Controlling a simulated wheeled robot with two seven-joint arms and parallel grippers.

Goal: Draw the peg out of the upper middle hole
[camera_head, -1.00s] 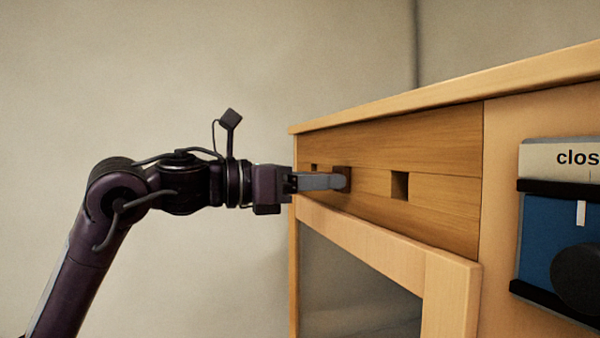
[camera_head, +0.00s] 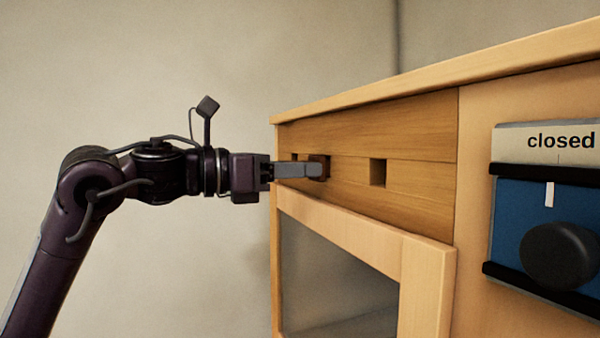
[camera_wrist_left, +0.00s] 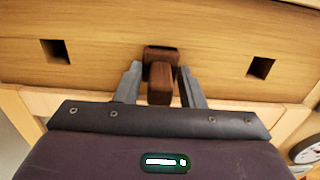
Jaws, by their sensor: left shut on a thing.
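The dark brown peg (camera_head: 325,166) is at the middle hole of the wooden front board (camera_head: 420,150). In the left wrist view the peg (camera_wrist_left: 161,82) points towards the camera from the board, with a dark slot at its top edge. How deep it sits in the hole cannot be told. My left gripper (camera_head: 316,170) comes in from the left and is shut on the peg. In the left wrist view its fingers (camera_wrist_left: 160,84) stand on either side of the peg. My right gripper is not in view.
Empty square holes flank the peg, one to the right (camera_head: 378,172) and one to the left (camera_wrist_left: 56,51). Below the board is a framed opening (camera_head: 340,270). At the right is a blue panel (camera_head: 515,215) with a black knob (camera_head: 560,255) and a "closed" label (camera_head: 560,141).

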